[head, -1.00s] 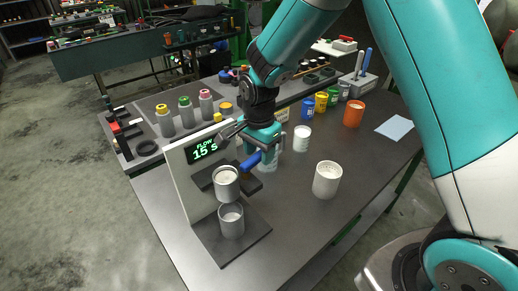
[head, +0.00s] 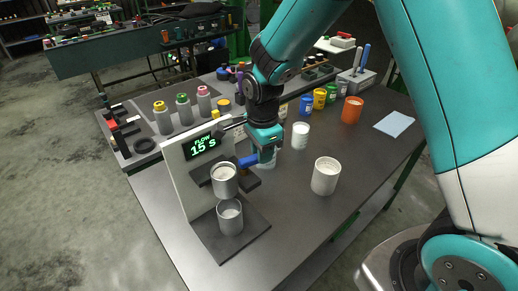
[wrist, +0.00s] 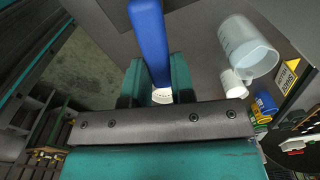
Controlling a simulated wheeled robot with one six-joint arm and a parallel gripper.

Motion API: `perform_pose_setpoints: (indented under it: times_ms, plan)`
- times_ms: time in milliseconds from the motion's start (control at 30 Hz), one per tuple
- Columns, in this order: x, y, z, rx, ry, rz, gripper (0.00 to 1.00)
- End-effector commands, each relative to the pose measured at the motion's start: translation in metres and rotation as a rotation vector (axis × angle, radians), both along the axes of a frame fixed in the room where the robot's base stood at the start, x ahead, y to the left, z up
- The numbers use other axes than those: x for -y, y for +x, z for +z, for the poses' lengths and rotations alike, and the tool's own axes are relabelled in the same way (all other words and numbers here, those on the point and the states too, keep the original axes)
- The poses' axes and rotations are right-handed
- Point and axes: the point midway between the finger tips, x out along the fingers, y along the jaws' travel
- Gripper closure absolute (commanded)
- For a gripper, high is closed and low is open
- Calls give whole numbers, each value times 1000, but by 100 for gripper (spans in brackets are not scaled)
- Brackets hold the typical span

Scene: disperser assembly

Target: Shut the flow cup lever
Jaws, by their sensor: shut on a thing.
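The flow cup stand (head: 172,172) is on the near left of the bench, its display reading "FLOW 15 s". The metal flow cup (head: 224,181) sits in its holder above a lower cup (head: 230,215) on the stand's dark base. The blue lever (head: 247,161) sticks out to the right beside the flow cup. My gripper (head: 264,155) is at the lever's outer end and shut on it. In the wrist view the blue lever (wrist: 149,40) runs down between my teal gripper fingers (wrist: 150,85). The fingertips' contact is partly hidden.
A white cup (head: 325,177) stands to the right, with a smaller white cup (head: 301,135) behind it. A clear beaker (wrist: 248,47) is close to my gripper. Grey bottles (head: 184,112) stand at the back left, an orange cup (head: 352,110) at the back right. The front bench is clear.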

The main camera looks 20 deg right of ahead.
Motion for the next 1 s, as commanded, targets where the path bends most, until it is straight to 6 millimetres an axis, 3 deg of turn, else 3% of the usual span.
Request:
perform_pose_setpoints:
  times_ms: [367, 400, 500, 833, 1000]
  plan:
    - [0, -2, 1, 2, 0, -60, 100]
    - [0, -2, 1, 2, 0, -60, 75]
    - [0, -2, 1, 2, 0, -59, 52]
    - [0, -2, 3, 2, 0, -57, 51]
    - [0, -1, 22, 6, 2, -56, 51]
